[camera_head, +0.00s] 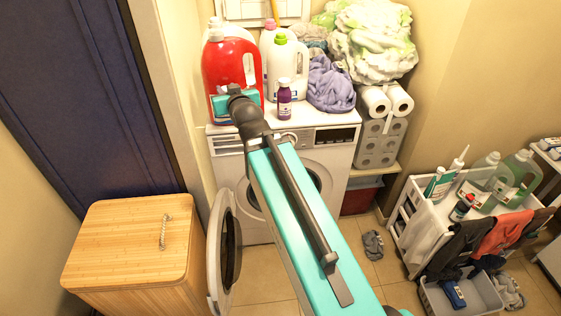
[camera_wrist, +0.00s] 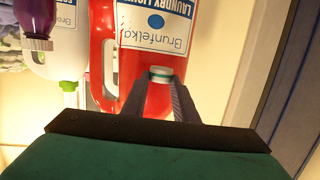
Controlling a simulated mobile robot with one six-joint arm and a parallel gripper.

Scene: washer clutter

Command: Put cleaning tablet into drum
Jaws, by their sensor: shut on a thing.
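The cleaning tablet (camera_wrist: 160,73), small and round, white with a green layer, is between my gripper's (camera_wrist: 161,85) two dark fingertips in the wrist view. The fingers are shut on it. In the head view my gripper is above the left part of the washer (camera_head: 328,143) top, in front of the red laundry bottle (camera_head: 229,62); its fingertips and the tablet are hidden there. The washer's round door (camera_head: 224,255) is swung open to the left. The drum opening is low on the washer front, largely hidden behind my turquoise arm.
On the washer top stand white bottles (camera_head: 287,68), a purple bottle (camera_head: 284,99) and purple cloth (camera_head: 331,84). A wooden hamper (camera_head: 133,240) stands left of the door. A white cart (camera_head: 437,214) with bottles is at right.

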